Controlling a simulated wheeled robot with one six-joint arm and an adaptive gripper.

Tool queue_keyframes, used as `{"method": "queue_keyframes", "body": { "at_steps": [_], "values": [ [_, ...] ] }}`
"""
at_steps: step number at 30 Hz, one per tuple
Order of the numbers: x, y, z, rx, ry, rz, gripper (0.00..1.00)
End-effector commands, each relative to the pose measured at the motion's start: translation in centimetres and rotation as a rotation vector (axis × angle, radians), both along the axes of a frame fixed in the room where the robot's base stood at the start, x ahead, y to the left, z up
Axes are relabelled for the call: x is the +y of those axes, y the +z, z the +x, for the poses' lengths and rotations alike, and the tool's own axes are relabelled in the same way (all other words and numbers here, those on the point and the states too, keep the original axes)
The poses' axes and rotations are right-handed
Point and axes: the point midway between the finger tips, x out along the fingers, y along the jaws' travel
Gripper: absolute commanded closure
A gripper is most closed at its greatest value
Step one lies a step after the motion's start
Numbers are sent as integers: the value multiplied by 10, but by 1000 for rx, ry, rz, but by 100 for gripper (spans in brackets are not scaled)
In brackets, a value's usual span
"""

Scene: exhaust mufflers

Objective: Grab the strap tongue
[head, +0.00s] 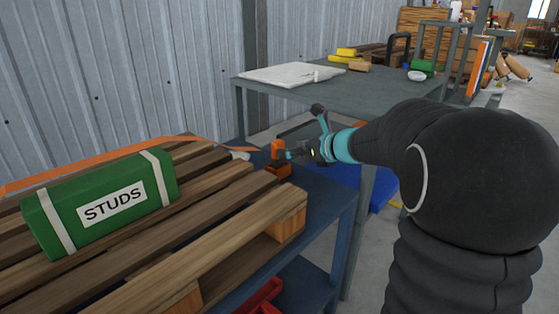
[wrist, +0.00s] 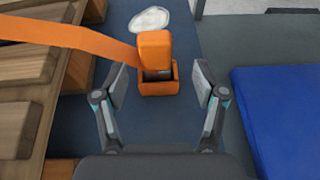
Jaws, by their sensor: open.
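An orange strap (head: 100,155) runs across the pallet and ends near an upright orange block, which looks like the strap tongue (head: 278,150). In the wrist view the tongue (wrist: 154,50) stands at the back of an open-topped orange holder (wrist: 174,90) on the blue table. My gripper (wrist: 161,84) is open, one finger on each side of the holder, with a visible gap to each. In the head view my gripper (head: 298,152) is just right of the tongue, partly hidden by my arm.
A wooden pallet (head: 170,235) carries a green package marked STUDS (head: 75,220) on the left. A pale flat oval (wrist: 150,19) lies behind the tongue. A blue object (wrist: 280,110) is on the right. A grey table (head: 400,92) stands behind.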

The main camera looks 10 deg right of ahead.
Motion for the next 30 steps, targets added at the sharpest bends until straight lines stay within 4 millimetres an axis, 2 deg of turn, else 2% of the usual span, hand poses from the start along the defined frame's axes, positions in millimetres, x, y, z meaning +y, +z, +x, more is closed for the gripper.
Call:
{"method": "queue_keyframes", "body": {
  "at_steps": [10, 19, 26, 30],
  "values": [
    [12, -8, 15, 0, 0, -1, 29],
    [33, -23, 43, 1, -1, -1, 29],
    [34, -22, 45, -1, -2, -2, 29],
    [34, -22, 44, -1, -2, -2, 62]
  ]
}}
